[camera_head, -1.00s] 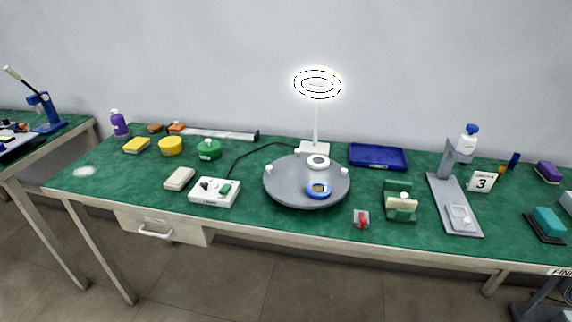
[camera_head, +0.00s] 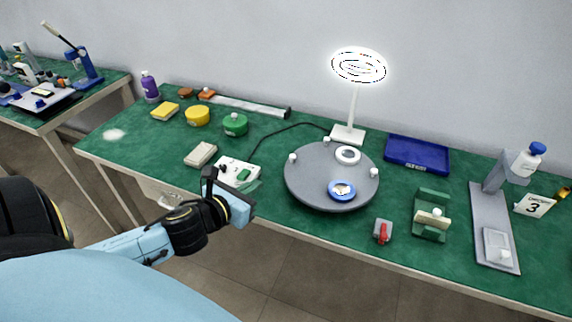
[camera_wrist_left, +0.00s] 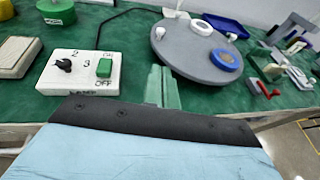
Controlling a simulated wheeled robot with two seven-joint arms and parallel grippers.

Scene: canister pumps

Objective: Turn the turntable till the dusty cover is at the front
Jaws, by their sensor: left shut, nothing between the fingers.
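The turntable (camera_head: 310,175) is a grey round disc on the green bench, with small white knobs on its rim. A blue ring-shaped piece (camera_head: 342,190) with a pale, mottled centre lies at its front. A white ring-shaped piece (camera_head: 348,155) lies at its back. I cannot tell for sure which is the dusty cover. The turntable also shows in the left wrist view (camera_wrist_left: 185,50). My left gripper (camera_head: 252,187) is shut and empty, left of the turntable and apart from it; its greenish fingers (camera_wrist_left: 163,88) show in the wrist view. My right gripper is out of view.
A white switch box (camera_head: 236,172) stands just beyond my left gripper, its cable running behind the turntable. A lamp base (camera_head: 348,134) and a blue tray (camera_head: 417,155) are behind. A red-and-grey clip (camera_head: 383,231) and a green holder (camera_head: 431,215) stand at right.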

